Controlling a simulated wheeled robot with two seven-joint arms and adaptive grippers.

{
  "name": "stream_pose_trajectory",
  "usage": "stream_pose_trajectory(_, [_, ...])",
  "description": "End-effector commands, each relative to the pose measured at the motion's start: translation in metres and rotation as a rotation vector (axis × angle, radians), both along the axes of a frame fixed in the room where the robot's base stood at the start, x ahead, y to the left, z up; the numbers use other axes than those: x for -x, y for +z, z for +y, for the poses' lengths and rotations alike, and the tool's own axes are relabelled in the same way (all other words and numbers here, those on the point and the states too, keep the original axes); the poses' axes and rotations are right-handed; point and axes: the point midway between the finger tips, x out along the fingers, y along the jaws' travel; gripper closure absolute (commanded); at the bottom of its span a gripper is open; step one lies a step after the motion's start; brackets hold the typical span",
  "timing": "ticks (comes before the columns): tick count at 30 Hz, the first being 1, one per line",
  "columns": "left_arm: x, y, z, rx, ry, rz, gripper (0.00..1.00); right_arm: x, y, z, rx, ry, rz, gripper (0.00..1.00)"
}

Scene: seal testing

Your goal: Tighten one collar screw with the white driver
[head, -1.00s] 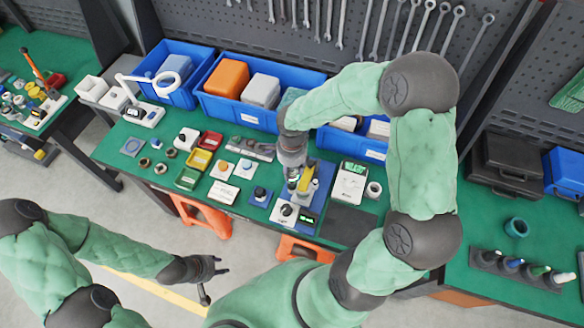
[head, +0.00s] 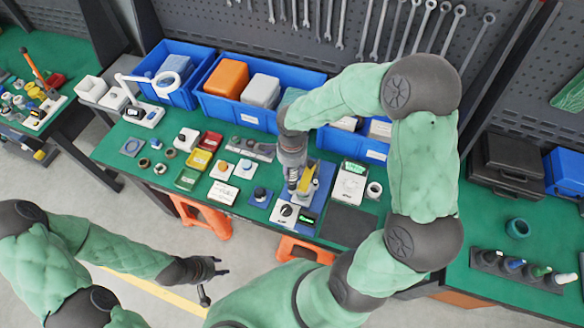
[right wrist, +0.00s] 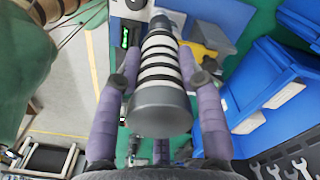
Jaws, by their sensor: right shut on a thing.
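The driver (right wrist: 160,75) has white and black bands and a grey end cap. My right gripper (right wrist: 158,88) is shut on it, with purple fingers on both sides. In the head view, my right gripper (head: 292,170) holds the driver over the blue test station on the bench. The driver points down at the station, beside a yellow part (head: 307,186). The collar screw and the driver's tip are hidden, so I cannot tell whether they touch. My left gripper (head: 214,281) is empty with its fingers apart, in front of the bench.
A white unit with a green display (head: 307,219) sits at the station's front. A white meter (head: 350,181) and a ring (head: 374,190) stand to its right. Small parts cover the bench to the left. Blue bins (head: 238,112) line the back. A dark mat (head: 347,225) is clear.

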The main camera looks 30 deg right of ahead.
Motion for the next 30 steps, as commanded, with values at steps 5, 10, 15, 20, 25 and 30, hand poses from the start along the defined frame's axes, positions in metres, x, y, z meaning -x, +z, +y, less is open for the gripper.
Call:
stream_pose_trajectory(5, [0.0, -0.0009, 0.0, 0.0, 0.0, 0.0, 0.6, -0.0008, 0.0004, -0.0003, 0.0, -0.001, -0.002, 1.0])
stream_pose_trajectory(10, [0.0, -0.0023, 0.0, 0.0, 0.0, 0.0, 0.6, -0.0008, 0.0, -0.0003, 0.0, -0.001, -0.002, 1.0])
stream_pose_trajectory(15, [0.0, -0.0037, -0.0001, 0.0, 0.0, 0.0, 0.6, -0.0008, -0.0003, -0.0003, 0.0, -0.001, -0.002, 1.0])
stream_pose_trajectory(20, [0.0, -0.005, 0.0, 0.0, 0.0, 0.0, 0.6, -0.0007, -0.0006, -0.0003, 0.0, -0.001, -0.002, 1.0])
stream_pose_trajectory(25, [0.0, -0.0064, 0.0, 0.0, 0.0, 0.0, 0.6, -0.0007, -0.0009, -0.0002, 0.0, -0.001, -0.002, 1.0])
stream_pose_trajectory(30, [0.0, -0.0078, 0.0, 0.0, 0.0, 0.0, 0.6, -0.0007, -0.0013, -0.0002, 0.0, -0.001, -0.002, 1.0])
